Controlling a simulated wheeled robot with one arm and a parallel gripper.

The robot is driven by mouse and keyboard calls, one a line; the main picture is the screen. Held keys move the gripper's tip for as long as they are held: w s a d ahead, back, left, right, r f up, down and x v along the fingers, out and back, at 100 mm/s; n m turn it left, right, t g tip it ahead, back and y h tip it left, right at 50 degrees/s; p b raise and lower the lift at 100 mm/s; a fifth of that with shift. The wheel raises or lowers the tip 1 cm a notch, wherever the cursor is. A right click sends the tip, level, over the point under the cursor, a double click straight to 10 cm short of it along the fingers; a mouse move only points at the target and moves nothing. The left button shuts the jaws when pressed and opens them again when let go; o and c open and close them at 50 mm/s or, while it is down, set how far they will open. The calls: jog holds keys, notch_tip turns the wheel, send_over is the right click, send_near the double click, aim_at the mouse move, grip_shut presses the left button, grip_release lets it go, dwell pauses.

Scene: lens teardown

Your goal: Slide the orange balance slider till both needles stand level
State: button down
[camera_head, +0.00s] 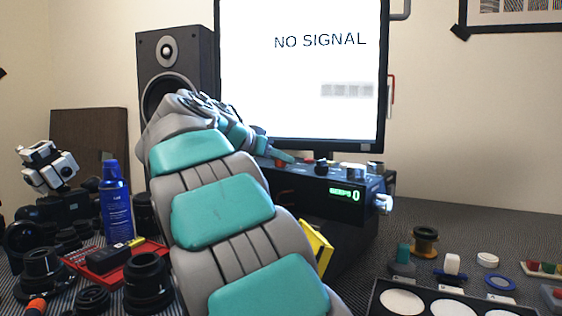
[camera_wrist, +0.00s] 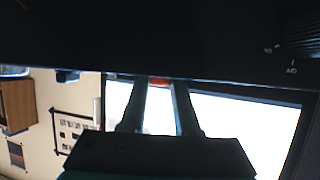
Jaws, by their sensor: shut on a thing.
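The orange balance slider (camera_wrist: 159,80) shows as a small orange patch between my fingertips in the wrist view. My gripper (camera_wrist: 160,92) is shut on it, one finger on each side. The slider is at the edge of a dark surface (camera_wrist: 120,40) that fills the top of that view. In the head view my teal and grey arm reaches to the top of a dark box (camera_head: 315,188) with a green-lit readout (camera_head: 345,194). My arm hides the slider there. I can make out no needles in either view.
A monitor (camera_head: 300,90) reading NO SIGNAL stands behind the box. A black speaker (camera_head: 178,50) is at left. Lenses, a blue can (camera_head: 116,205) and a red case (camera_head: 110,262) crowd the left. Small parts and a tray (camera_head: 450,287) lie at right.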

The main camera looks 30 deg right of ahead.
jog(key=c, duration=0.6)
grip_release()
jog(key=shift+c, duration=0.2)
jog(key=v, duration=0.8)
jog(key=shift+b, duration=0.35)
